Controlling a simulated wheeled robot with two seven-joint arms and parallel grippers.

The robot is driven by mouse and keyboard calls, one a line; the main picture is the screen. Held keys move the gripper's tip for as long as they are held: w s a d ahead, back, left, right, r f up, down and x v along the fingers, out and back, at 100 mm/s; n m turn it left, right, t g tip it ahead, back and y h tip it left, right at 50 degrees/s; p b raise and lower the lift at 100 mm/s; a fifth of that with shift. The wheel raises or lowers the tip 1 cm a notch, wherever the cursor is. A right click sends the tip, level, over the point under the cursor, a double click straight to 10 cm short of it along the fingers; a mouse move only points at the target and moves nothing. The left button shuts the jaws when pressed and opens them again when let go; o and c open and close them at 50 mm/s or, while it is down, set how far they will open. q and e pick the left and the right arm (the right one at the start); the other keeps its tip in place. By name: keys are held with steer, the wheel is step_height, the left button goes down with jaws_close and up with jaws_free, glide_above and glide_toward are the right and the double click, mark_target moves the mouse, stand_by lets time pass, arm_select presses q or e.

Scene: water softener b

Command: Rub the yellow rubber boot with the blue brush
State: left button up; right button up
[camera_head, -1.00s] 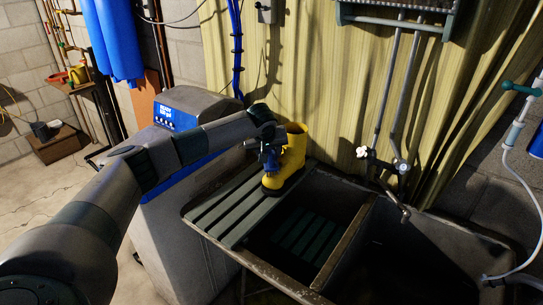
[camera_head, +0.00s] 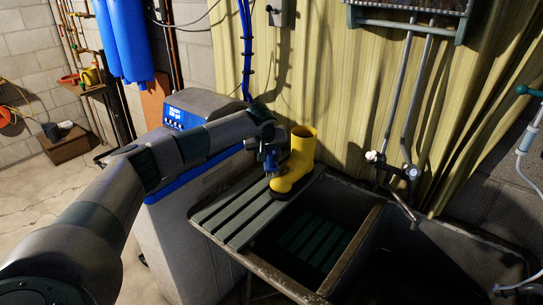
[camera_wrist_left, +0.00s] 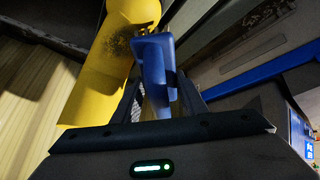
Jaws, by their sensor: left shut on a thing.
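The yellow rubber boot (camera_head: 299,160) stands upright on the slatted board over the sink's left part, its toe toward the lower left. My left gripper (camera_head: 268,154) is beside the boot's left side in the head view. In the left wrist view the gripper (camera_wrist_left: 158,103) is shut on the blue brush (camera_wrist_left: 154,62), and the boot (camera_wrist_left: 108,60) lies just beyond it. A dark speckled patch shows on the boot near the brush. Whether the brush touches the boot I cannot tell. My right gripper is in neither view.
The slatted board (camera_head: 240,214) lies over the left side of the dark double sink (camera_head: 440,250). A grey water softener with a blue panel (camera_head: 180,115) stands to the left. Taps and pipes (camera_head: 392,170) are on the wall to the right.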

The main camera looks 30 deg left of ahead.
arm_select(q)
steer(key=shift+w, duration=0.15)
steer(key=shift+d, duration=0.15)
stand_by(0.4)
steer(key=shift+d+f, duration=0.1)
steer(key=shift+d, duration=1.5)
steer(key=shift+s+d+b, duration=0.2)
steer(key=shift+d+b, duration=0.1)
steer(key=shift+d, duration=1.3)
